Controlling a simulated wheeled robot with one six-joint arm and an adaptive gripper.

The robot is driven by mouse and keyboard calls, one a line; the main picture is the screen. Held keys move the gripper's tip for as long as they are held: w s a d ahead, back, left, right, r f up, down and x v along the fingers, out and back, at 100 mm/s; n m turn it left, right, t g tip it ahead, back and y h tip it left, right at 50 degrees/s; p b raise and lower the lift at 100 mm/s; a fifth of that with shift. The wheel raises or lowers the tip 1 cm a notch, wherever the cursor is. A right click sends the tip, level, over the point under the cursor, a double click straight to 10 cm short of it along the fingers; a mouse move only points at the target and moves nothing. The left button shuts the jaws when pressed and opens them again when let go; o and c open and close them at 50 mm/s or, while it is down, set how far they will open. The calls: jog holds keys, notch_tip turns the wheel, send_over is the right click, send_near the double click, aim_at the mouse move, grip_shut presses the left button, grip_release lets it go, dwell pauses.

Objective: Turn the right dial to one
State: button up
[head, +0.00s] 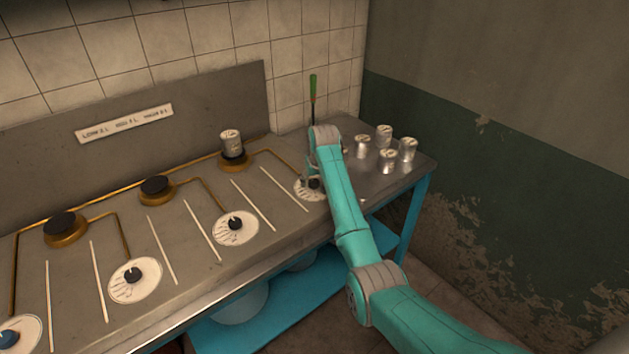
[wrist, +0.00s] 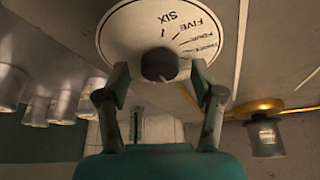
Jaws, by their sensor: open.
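The right dial's dark round knob (wrist: 159,65) sits on a white dial face (wrist: 125,38) in the wrist view. SIX and FIVE are readable, with smaller words further right; I cannot tell which mark the knob points to. In the head view the white face (head: 303,193) is at the right end of the counter, partly hidden by my arm. My gripper (wrist: 160,82) is open, with one finger on each side of the knob. Gaps show between the fingertips and the knob, and nothing is held.
Other dials (head: 236,228) line the counter (head: 190,265) to the left. A metal can (head: 231,143) stands on the rightmost burner. Several metal cans (head: 384,134) stand on the right end of the counter. A green-handled tool (head: 313,88) stands upright behind my arm.

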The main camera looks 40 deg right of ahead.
jog(key=shift+f, duration=0.1)
jog(key=c, duration=1.1)
jog(key=shift+d+n+y, duration=0.1)
jog(key=shift+n+y, duration=0.4)
jog(key=shift+n, duration=0.8)
jog(key=shift+d+n+y, duration=0.1)
jog(key=shift+n+y, duration=0.4)
jog(key=shift+n, duration=0.8)
jog(key=shift+c, duration=0.2)
jog(key=o, duration=1.1)
jog(key=shift+o, duration=0.2)
jog(key=v, duration=1.2)
jog(key=shift+s, duration=0.15)
jog(key=shift+f, duration=0.1)
